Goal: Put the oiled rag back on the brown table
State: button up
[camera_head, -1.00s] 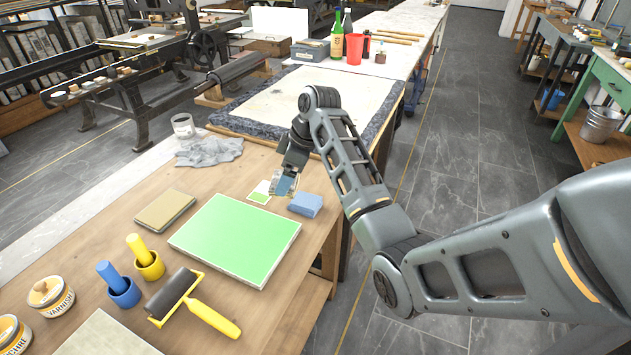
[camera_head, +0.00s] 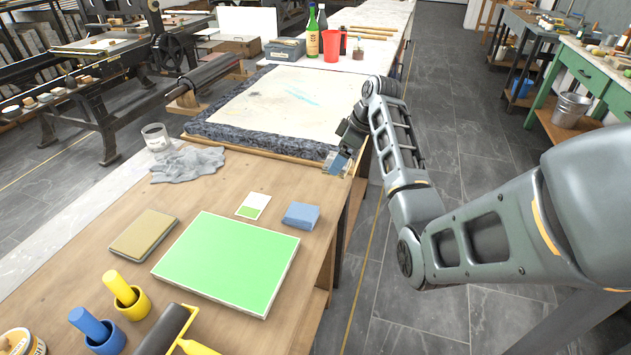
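A crumpled grey cloth (camera_head: 188,163), which looks like the rag, lies at the back left of the brown table (camera_head: 190,290), partly beside a glass jar. My gripper (camera_head: 337,163) is above the table's right side, near the front right corner of the large stone slab and well to the right of the cloth. Its fingertips are small and bluish here; I cannot tell whether they are open, shut or holding something.
A blue block (camera_head: 301,215), a small green-and-white card (camera_head: 253,205), a green plate (camera_head: 228,262) and a tan pad (camera_head: 143,234) lie on the table. The stone slab (camera_head: 215,133) stands behind. A glass jar (camera_head: 156,137) is beside the cloth.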

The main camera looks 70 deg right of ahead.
aim_at(327, 164)
jog(key=w+a+f, duration=0.1)
jog(key=w, duration=0.1)
jog(key=w+a+f, duration=0.2)
jog(key=w, duration=0.1)
jog(key=shift+w+a+f+p, duration=0.15)
jog(key=shift+w+f+p, duration=0.15)
jog(key=shift+f+p, duration=0.1)
jog(key=shift+a+f, duration=0.1)
jog(key=shift+f, duration=1.95)
jog(key=shift+f, duration=0.15)
jog(key=o, duration=0.9)
jog(key=shift+o, duration=0.2)
jog(key=v, duration=1.2)
